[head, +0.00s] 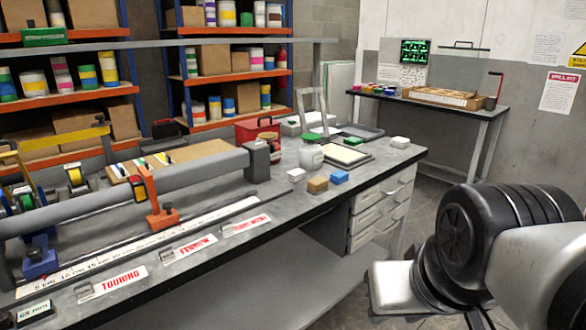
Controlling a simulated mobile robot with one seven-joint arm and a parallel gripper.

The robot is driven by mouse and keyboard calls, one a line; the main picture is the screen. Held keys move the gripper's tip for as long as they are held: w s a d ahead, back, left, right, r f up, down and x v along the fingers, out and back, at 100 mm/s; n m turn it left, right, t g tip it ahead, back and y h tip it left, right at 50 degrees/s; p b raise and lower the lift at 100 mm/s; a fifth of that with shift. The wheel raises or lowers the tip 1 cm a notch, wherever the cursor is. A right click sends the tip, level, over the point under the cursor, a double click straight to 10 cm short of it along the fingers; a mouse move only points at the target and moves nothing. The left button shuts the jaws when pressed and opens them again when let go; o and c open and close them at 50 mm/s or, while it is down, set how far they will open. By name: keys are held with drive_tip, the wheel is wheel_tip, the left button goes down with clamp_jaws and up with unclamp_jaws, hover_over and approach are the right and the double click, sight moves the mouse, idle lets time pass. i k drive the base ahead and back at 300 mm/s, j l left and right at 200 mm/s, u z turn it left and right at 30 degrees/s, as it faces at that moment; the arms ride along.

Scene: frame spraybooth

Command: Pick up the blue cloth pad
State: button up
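The blue cloth pad (339,177) is a small blue block-like pad lying flat on the grey workbench (300,205), close to its front edge. It sits just right of a tan pad (317,185), with a white pad (296,174) further left. The three lie in a loose row with small gaps. Nothing covers the blue pad. My arm fills the lower right of the head view, well to the right of the pad and apart from the bench. No gripper fingers can be made out.
A white jar with a green lid (311,153) and a tray (343,157) stand behind the pads. A red caddy (258,134) is further back. A long grey tube (130,198) takes up the bench's left. Drawers (383,208) are under the right end.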

sight(338, 178)
drive_tip(key=i+l+u, duration=0.45)
drive_tip(key=i+l, duration=0.25)
drive_tip(key=i, duration=0.05)
